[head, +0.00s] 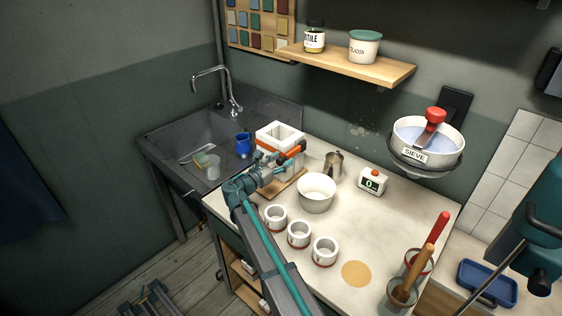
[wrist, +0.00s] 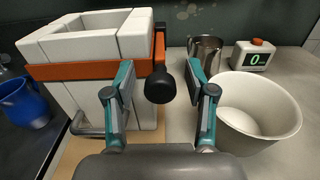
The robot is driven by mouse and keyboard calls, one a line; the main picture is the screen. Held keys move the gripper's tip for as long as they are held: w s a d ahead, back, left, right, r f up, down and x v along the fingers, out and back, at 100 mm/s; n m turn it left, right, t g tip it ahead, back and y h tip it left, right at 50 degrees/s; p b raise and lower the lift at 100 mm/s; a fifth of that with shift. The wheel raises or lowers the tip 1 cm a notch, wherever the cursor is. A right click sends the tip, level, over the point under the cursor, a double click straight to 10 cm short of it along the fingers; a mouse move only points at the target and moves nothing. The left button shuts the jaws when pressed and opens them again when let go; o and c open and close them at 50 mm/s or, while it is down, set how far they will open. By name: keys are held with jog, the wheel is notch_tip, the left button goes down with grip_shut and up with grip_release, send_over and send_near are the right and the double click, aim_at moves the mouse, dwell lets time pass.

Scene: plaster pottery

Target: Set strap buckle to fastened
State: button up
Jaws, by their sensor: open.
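A white plaster mould (head: 280,136) stands on a wooden board, with an orange strap (wrist: 80,70) around its upper part; it also shows in the wrist view (wrist: 85,38). At the mould's right corner in the wrist view is the strap's orange buckle (wrist: 159,45). Its lever ends in a black knob (wrist: 160,86) that sticks out toward the camera. My gripper (wrist: 159,78) is open, one finger on each side of the knob, with visible gaps. In the head view my gripper (head: 266,168) is in front of the mould and partly hides the strap.
A white bowl (head: 316,193) stands close to the right of my gripper, with a metal jug (head: 333,165) and a scale timer (head: 372,181) behind. Three cups (head: 299,234) stand in front. A blue mug (head: 243,145) is to the left, by the sink.

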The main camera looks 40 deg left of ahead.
jog(key=s, duration=1.2)
